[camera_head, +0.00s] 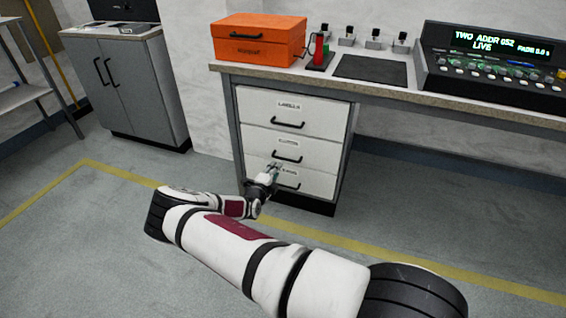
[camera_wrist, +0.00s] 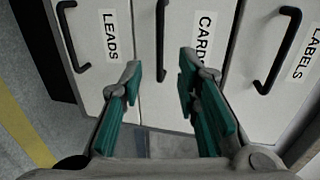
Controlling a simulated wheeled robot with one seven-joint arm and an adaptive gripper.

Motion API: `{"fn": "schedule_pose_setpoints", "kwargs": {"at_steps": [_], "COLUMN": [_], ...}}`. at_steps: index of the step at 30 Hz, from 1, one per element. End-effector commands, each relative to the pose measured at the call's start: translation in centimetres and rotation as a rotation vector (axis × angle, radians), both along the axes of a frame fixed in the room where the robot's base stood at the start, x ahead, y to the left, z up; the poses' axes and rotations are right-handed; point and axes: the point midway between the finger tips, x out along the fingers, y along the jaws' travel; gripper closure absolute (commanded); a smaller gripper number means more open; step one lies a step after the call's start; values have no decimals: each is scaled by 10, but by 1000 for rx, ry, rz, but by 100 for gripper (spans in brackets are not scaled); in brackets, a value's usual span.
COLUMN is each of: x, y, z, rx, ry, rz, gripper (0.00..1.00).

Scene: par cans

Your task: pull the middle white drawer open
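The middle white drawer (camera_head: 262,147) is in the cabinet under the bench, shut flush with its neighbours. In the wrist view the picture is turned sideways, and this drawer (camera_wrist: 205,85) carries a label partly readable as "CARD". Its black bar handle (camera_head: 286,157) also shows in the wrist view (camera_wrist: 160,40), in line with the gap between my fingertips. My gripper (camera_head: 273,168) is in front of the cabinet, just below and left of that handle. In the wrist view its green-padded fingers (camera_wrist: 160,72) are apart with nothing between the pads. I cannot tell how far they are from the handle.
The top drawer (camera_head: 270,106), "LABELS", and the bottom drawer (camera_head: 318,184), "LEADS", are shut, each with a black handle. On the bench (camera_head: 385,92) stand an orange box (camera_head: 258,40) and a lighting console (camera_head: 490,70). The floor before the cabinet is clear apart from my arm.

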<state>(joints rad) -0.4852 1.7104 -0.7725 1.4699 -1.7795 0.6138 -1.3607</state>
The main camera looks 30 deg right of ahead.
Motion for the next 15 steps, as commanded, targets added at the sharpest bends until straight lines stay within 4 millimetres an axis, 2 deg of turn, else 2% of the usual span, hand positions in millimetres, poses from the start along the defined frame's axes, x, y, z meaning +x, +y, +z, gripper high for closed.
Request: {"fn": "schedule_pose_setpoints", "kwargs": {"at_steps": [9, 15], "x": [37, 56], "y": [-51, -74], "z": [-17, -23], "rx": [3, 3], "ry": [-2, -4], "rz": [-4, -3], "gripper": [70, 70]}}
